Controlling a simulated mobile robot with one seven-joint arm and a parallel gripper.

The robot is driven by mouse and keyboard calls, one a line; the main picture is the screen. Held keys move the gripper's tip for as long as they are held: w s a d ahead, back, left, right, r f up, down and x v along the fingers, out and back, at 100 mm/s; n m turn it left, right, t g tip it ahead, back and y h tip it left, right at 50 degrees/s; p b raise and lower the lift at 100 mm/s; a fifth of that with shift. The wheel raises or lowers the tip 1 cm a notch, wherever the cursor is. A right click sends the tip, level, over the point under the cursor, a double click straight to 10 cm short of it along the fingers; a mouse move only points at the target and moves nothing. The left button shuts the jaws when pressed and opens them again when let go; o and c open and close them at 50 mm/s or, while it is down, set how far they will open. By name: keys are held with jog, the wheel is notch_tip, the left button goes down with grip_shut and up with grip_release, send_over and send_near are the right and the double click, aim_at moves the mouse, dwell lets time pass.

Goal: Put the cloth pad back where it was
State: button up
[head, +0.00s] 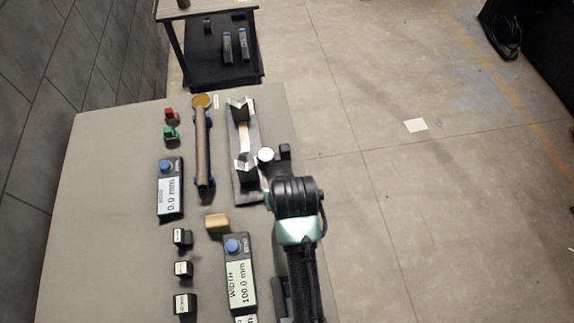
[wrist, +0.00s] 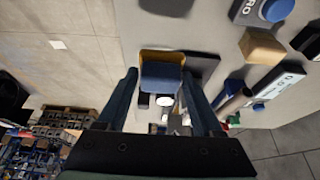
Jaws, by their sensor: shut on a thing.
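My gripper shows in the wrist view (wrist: 160,82), with its two fingers on either side of a block with a blue face and a tan upper edge, which I take to be the cloth pad (wrist: 162,75). The gripper is shut on it. The pad is over or close to the table's edge; I cannot tell whether it touches anything below. In the head view my arm hides the fingertips and the pad.
The grey table (head: 120,200) holds a fixture with two V-blocks (head: 246,140), a long rod (head: 203,150), a tan block (head: 217,223), two display units (head: 171,190) and several small labelled blocks. A white round part (head: 266,154) stands beside the fixture. Floor is open to the right.

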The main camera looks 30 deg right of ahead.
notch_tip(320, 180, down, 7)
jog(key=shift+s+f, duration=0.15)
jog(key=shift+f, duration=0.15)
jog(key=o, duration=1.2)
jog(key=v, duration=1.2)
